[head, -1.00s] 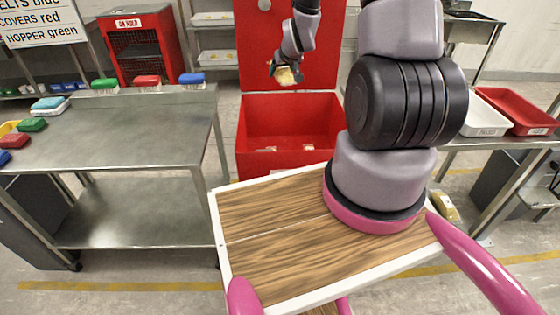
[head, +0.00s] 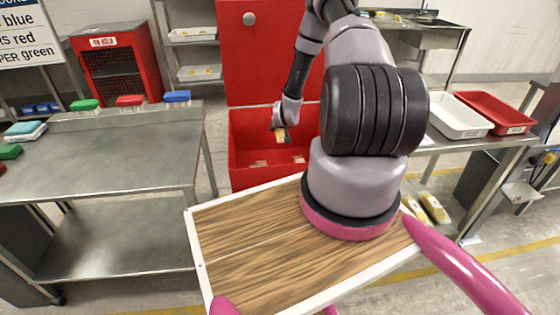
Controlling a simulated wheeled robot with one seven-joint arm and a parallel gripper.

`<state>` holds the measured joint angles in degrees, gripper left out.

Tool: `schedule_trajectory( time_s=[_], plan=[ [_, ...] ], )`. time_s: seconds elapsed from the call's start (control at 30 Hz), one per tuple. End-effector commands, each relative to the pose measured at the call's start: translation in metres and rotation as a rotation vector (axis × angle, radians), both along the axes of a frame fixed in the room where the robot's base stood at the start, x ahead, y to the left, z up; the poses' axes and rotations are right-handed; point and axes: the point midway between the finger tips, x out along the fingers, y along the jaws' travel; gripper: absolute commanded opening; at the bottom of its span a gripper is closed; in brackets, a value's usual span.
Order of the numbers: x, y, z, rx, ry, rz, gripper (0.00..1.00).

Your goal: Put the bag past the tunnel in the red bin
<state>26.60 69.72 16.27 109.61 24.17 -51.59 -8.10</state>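The red bin (head: 245,180) stands ahead of me with its red lid (head: 262,60) upright behind it. A few small pale items (head: 298,159) lie inside it. My gripper (head: 280,132) points down over the bin's opening, around rim height. A small yellowish bag (head: 281,134) shows at its fingertips and appears held, mostly covered by the gripper. The fingers are too small to make out singly. I cannot make out a tunnel in view.
A steel table (head: 110,150) stands left of the bin. On the right, a bench carries a white tray (head: 458,118) and a red tray (head: 497,112). Yellowish bags (head: 433,208) lie low beneath that bench. A red "on hold" cage (head: 118,65) stands at the back left.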

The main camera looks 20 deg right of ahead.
Motion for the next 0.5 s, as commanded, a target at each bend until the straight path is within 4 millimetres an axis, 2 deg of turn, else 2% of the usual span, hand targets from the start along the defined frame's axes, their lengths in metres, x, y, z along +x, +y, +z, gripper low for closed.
schedule_trajectory(
  time_s=[0.03, 0.3, 0.5],
  plan=[
    [-0.001, 0.000, -0.016, 0.002, 0.002, -0.003, 0.00],
    [-0.002, -0.001, -0.088, 0.002, 0.002, -0.003, 0.00],
    [0.000, 0.000, -0.123, 0.001, 0.000, 0.000, 0.00]
  ],
)
